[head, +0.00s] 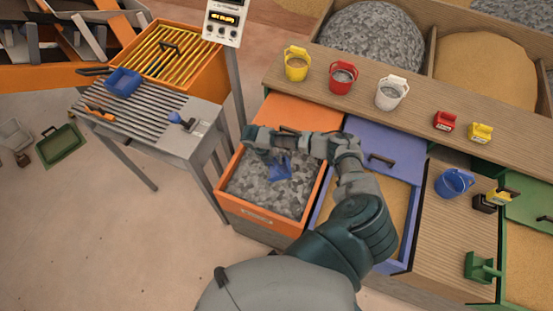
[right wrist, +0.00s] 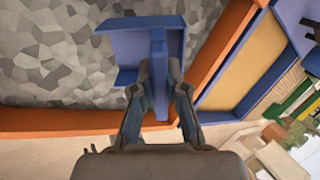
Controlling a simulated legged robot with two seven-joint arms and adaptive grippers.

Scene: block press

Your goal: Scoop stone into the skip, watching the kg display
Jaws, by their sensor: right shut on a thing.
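My right gripper (head: 283,152) is shut on a blue scoop (head: 281,168) above the orange bin of grey stone (head: 256,216). In the right wrist view, the fingers (right wrist: 157,92) clasp the scoop's upright blue handle, and the scoop's tray (right wrist: 128,45) shows over the stone (right wrist: 50,50). I cannot tell whether the scoop touches the stone or holds any. A white display unit (head: 222,20) with lit amber digits stands on a post at the top; the digits are too small to read. I cannot tell for sure which container is the skip. My left gripper is not in view.
A blue drawer of sand (head: 398,215) adjoins the stone bin. Yellow (head: 297,66), red (head: 342,80) and white (head: 391,95) buckets line the counter.

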